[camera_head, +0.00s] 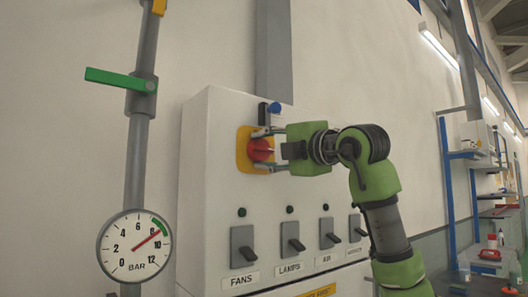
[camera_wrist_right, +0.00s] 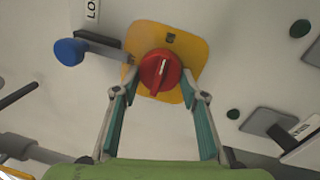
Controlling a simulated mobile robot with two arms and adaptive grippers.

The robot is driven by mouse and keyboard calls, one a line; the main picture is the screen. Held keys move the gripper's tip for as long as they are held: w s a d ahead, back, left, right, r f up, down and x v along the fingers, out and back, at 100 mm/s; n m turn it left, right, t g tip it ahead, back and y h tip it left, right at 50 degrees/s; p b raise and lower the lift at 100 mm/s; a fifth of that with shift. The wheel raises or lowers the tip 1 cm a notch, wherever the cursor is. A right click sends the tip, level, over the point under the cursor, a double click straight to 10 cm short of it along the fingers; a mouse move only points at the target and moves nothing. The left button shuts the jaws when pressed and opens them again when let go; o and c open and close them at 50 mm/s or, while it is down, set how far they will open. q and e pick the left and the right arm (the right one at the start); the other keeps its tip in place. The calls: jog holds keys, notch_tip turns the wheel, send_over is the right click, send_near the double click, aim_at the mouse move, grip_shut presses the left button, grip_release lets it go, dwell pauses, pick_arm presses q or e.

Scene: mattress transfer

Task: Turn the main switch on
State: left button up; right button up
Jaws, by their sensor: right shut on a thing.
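The main switch is a red rotary knob (camera_head: 260,150) on a yellow plate (camera_head: 242,149), on the upper front of the white control cabinet (camera_head: 215,190). In the right wrist view the red knob (camera_wrist_right: 160,71) has a pale mark on its ridge, and the yellow plate (camera_wrist_right: 187,45) shows around it. My right gripper (camera_head: 257,151) reaches in from the right, with one finger above and one below the knob. Its fingers also flank the knob in the right wrist view (camera_wrist_right: 159,80), shut on it. My left gripper is out of view.
A blue-knobbed lever (camera_head: 274,107) sits close above the switch. Several grey toggle switches (camera_head: 243,243) line the cabinet below, labelled FANS, LAMPS and others. A pipe with a green handle (camera_head: 108,78) and a pressure gauge (camera_head: 135,247) stands at left.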

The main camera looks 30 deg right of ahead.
jog(key=o, duration=1.1)
jog(key=shift+s, duration=0.1)
jog(key=s, duration=0.4)
jog(key=s+f, duration=0.1)
jog(key=s, duration=0.2)
jog(key=s+d, duration=0.1)
jog(key=s, duration=0.3)
jog(key=shift+s+f, duration=0.15)
jog(key=shift+s, duration=0.2)
